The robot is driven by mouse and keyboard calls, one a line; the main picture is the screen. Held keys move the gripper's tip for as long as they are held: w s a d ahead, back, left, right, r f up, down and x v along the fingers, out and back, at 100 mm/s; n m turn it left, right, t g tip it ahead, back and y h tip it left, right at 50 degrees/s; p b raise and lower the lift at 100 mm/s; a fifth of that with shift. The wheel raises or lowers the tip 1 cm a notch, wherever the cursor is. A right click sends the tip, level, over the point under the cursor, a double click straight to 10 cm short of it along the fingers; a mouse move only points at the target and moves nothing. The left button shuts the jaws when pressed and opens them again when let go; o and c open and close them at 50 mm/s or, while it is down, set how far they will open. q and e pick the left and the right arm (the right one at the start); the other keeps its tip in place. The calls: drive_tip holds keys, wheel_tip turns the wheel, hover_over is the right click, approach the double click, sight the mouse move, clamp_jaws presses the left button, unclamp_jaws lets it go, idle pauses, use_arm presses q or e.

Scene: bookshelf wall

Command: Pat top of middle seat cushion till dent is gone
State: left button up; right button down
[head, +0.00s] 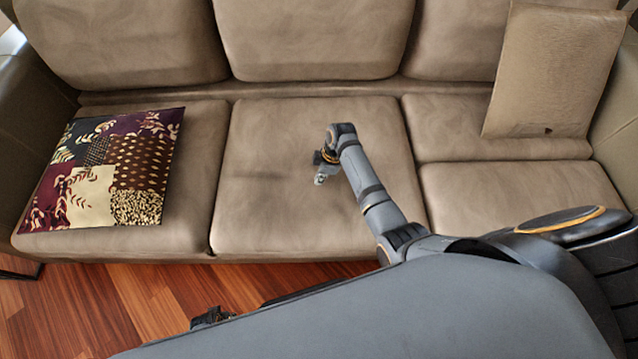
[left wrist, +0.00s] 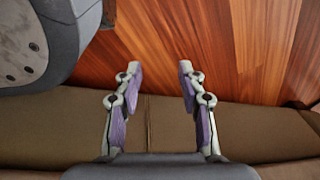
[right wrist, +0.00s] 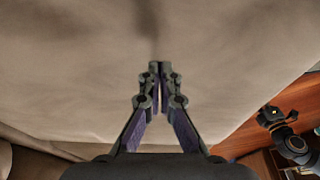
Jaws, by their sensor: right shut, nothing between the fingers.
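The middle seat cushion (head: 262,215) is tan and lies in the centre of the sofa. A faint darker patch shows on its top, left of my right gripper, and may be the dent. My right gripper (head: 320,180) is over the middle of this cushion, pointing down, shut and empty. In the right wrist view its fingertips (right wrist: 160,68) meet in front of the tan cushion surface (right wrist: 80,70), near a dark shaded streak. I cannot tell whether they touch it. My left gripper (left wrist: 160,72) is open and empty, with wood floor and a tan sofa edge beyond it.
A patchwork pillow (head: 110,170) lies on the left seat cushion (head: 195,150). A plain tan pillow (head: 555,70) leans at the right end against the backrest (head: 310,40). Wood floor (head: 90,300) lies in front of the sofa.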

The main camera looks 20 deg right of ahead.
drive_tip(key=shift+f, duration=0.15)
drive_tip(key=shift+d+b+x, duration=0.2)
drive_tip(key=shift+b+x, duration=0.5)
drive_tip(key=shift+x, duration=0.25)
drive_tip(key=shift+s+f+b, duration=0.1)
drive_tip(key=shift+f+b, duration=0.3)
drive_tip(key=shift+f, duration=0.35)
drive_tip(key=p+v, duration=0.2)
drive_tip(key=p, duration=0.1)
drive_tip(key=a+p+v, duration=0.1)
drive_tip(key=p+v, duration=0.1)
drive_tip(key=v, duration=0.1)
drive_tip(key=shift+r+p, duration=0.1)
drive_tip(key=shift+p, duration=0.3)
use_arm(q)
drive_tip(key=w+d+r, duration=0.1)
drive_tip(key=w+r, duration=0.2)
drive_tip(key=r, duration=0.5)
drive_tip(key=shift+w, duration=0.25)
use_arm(e)
drive_tip(key=shift+f, duration=0.25)
